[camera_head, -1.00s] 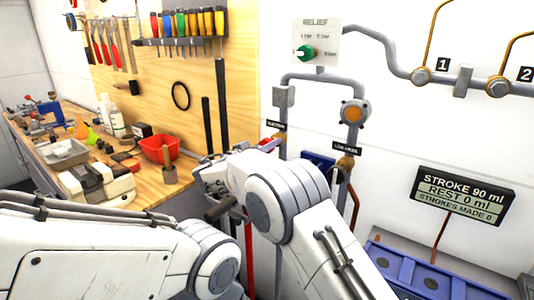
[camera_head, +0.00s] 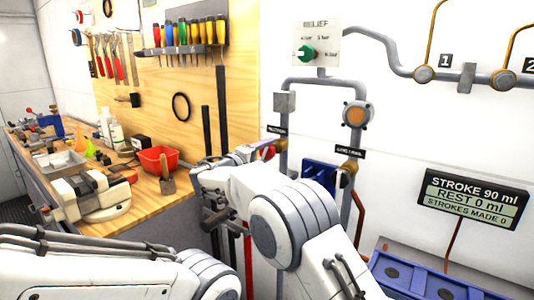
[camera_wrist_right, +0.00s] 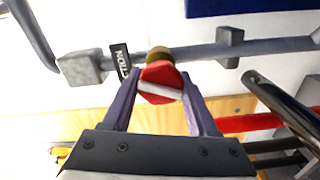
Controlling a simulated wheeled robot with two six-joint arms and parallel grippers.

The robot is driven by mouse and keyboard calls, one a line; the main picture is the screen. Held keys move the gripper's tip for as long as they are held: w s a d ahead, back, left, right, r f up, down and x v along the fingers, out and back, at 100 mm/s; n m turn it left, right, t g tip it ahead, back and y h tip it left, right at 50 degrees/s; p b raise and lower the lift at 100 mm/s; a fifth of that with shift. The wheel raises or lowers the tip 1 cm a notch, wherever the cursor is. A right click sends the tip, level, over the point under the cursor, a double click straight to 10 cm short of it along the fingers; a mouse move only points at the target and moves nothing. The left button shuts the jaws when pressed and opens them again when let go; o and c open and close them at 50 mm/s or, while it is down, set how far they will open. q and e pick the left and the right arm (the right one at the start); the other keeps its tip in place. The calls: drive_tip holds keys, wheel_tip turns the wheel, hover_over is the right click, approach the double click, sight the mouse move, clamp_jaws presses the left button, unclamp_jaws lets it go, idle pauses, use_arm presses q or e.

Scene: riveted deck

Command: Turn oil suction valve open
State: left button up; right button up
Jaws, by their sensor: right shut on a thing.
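The suction valve has a red knob (camera_wrist_right: 161,82) with a white bar across its face, on a brass body (camera_wrist_right: 159,54) on a grey pipe (camera_wrist_right: 197,52). In the right wrist view the white bar lies roughly along the pipe, slightly tilted. My right gripper (camera_wrist_right: 161,93) is shut on the knob, one finger on each side. In the head view the red knob (camera_head: 269,153) shows at the tip of my right gripper (camera_head: 258,152), below the black suction label (camera_head: 274,129). My left arm shows at lower left, but its gripper is out of view.
A second valve with a label (camera_head: 349,152) is on the pipe to the right. A green relief knob (camera_head: 306,54) is above. A blue unit (camera_head: 430,284) and stroke display (camera_head: 474,198) are at right. A workbench with a red bin (camera_head: 158,160) is at left.

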use_arm(q)
drive_tip(key=shift+r+p, duration=0.45)
use_arm(e)
drive_tip(key=shift+a+n, duration=0.1)
drive_tip(key=shift+n, duration=2.2)
drive_tip(key=shift+f, duration=0.1)
drive_tip(key=o, duration=1.4)
